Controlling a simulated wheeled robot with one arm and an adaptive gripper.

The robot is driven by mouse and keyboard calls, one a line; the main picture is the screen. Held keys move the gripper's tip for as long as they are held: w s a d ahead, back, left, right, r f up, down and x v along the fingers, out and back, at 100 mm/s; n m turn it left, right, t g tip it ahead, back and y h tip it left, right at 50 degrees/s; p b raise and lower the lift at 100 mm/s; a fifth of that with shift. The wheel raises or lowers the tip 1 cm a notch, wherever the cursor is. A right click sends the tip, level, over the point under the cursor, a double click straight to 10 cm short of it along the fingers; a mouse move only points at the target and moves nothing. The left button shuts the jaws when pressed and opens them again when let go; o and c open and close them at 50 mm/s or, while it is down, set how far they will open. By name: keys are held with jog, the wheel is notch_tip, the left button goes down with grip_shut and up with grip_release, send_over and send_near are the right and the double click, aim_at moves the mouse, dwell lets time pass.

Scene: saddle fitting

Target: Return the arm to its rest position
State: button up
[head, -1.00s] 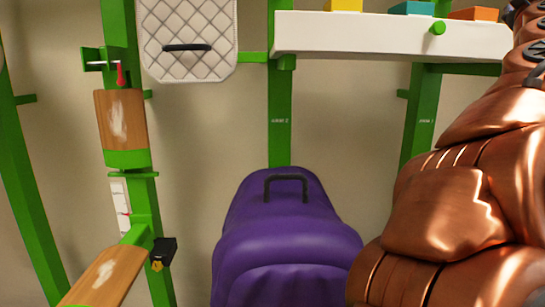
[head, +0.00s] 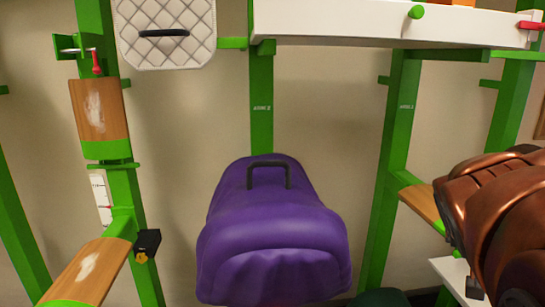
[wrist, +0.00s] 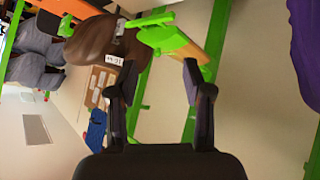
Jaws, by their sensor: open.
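A purple edge also shows at the right of the wrist view (wrist: 308,50).
Green posts (head: 398,150) stand along the wall. A white shelf (head: 350,25) spans the top, and a quilted pad (head: 165,50) hangs at upper left. A wooden bracket (head: 95,265) juts out at lower left. In the wrist view a brown saddle (wrist: 105,40) lies beyond the fingers.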

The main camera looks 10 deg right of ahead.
jog(key=s+a+f+n+g+y, duration=0.2)
jog(key=s+a+f+y, duration=0.15)
jog(key=a+f, duration=0.35)
jog(key=s+a+f+n+g+y, duration=0.1)
jog(key=s+a+f+g+y, duration=0.1)
jog(key=s+a+f, duration=0.4)
jog(key=s+a+f+n+g+y, duration=0.2)
jog(key=s+a+f+n+g, duration=0.1)
jog(key=s+a+f, duration=0.4)
jog(key=s+a, duration=0.1)
jog(key=a, duration=0.2)
jog(key=shift+s+a+g, duration=0.15)
jog(key=shift+a+g, duration=0.15)
jog(key=shift+y, duration=0.25)
jog(key=shift+c, duration=0.2)
jog(key=shift+c, duration=0.6)
jog(key=shift+a+n, duration=0.15)
jog(key=shift+n, duration=0.15)
